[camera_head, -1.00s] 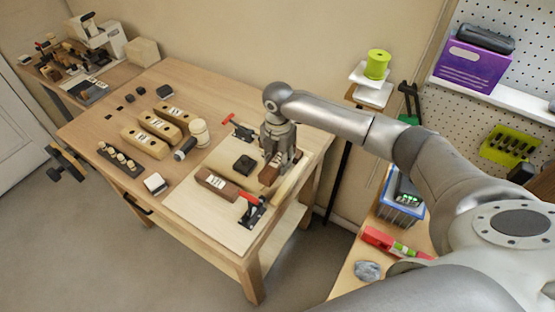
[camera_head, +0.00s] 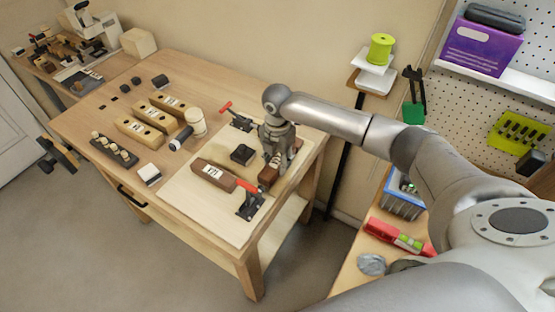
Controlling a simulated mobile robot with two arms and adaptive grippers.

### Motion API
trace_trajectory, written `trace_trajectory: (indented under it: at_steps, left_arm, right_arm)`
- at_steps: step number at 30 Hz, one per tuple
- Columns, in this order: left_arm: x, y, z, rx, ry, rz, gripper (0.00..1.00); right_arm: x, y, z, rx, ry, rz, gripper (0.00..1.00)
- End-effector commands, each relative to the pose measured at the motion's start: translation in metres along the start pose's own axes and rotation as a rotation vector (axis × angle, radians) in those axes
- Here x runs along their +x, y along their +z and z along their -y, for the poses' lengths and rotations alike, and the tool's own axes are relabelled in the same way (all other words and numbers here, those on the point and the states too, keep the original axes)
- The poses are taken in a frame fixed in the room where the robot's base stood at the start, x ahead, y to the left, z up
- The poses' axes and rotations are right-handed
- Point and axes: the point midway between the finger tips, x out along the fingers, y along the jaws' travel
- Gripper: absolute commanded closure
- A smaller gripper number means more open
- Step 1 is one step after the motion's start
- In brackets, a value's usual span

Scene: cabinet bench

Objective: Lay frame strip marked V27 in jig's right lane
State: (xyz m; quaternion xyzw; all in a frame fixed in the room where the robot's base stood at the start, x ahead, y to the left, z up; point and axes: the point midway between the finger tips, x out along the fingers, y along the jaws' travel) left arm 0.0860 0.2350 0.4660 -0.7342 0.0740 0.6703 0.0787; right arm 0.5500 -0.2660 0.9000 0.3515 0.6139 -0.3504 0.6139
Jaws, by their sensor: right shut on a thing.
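The jig is a pale board (camera_head: 205,208) at the right end of the bench, with two red-handled clamps (camera_head: 250,203) (camera_head: 235,117) and a small dark block (camera_head: 242,154) in its middle. One dark brown strip (camera_head: 205,166) with a white label lies in the left lane; its marking is too small to read. My right gripper (camera_head: 272,170) is over the jig's right side, shut on a reddish-brown strip (camera_head: 267,178). The fingers hide much of that strip. I cannot read its marking or tell whether it touches the board. My left gripper is out of view.
Several pale wooden blocks with labels (camera_head: 140,132), a mallet (camera_head: 194,123), a dark rack of pegs (camera_head: 114,152) and a small white-topped block (camera_head: 149,174) stand left of the jig. The near clamp stands close to the held strip. The bench's front left is clear.

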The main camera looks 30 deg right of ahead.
Motion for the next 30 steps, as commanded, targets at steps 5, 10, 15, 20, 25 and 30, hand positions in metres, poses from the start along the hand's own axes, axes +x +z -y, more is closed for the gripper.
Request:
trace_trajectory:
  at_steps: [5,10,15,20,25,30]
  left_arm:
    - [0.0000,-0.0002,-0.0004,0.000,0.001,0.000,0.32]
    - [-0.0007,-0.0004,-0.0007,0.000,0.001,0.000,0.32]
    - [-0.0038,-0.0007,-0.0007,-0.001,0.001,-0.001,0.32]
    - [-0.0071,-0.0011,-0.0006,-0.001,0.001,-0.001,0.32]
    - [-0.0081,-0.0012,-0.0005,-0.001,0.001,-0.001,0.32]
    - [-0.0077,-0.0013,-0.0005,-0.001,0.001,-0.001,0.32]
  right_arm:
    - [-0.0003,0.0000,-0.0002,0.000,0.001,0.000,0.91]
    - [-0.0006,0.0000,-0.0002,0.000,0.001,0.000,0.91]
    - [-0.0011,0.0002,0.0000,0.000,0.000,0.000,0.91]
    - [-0.0012,0.0004,0.0000,0.000,0.000,0.000,0.91]
    - [-0.0005,0.0005,-0.0001,0.000,0.001,0.000,0.91]
    - [-0.0002,0.0005,-0.0001,0.000,0.001,0.000,0.91]
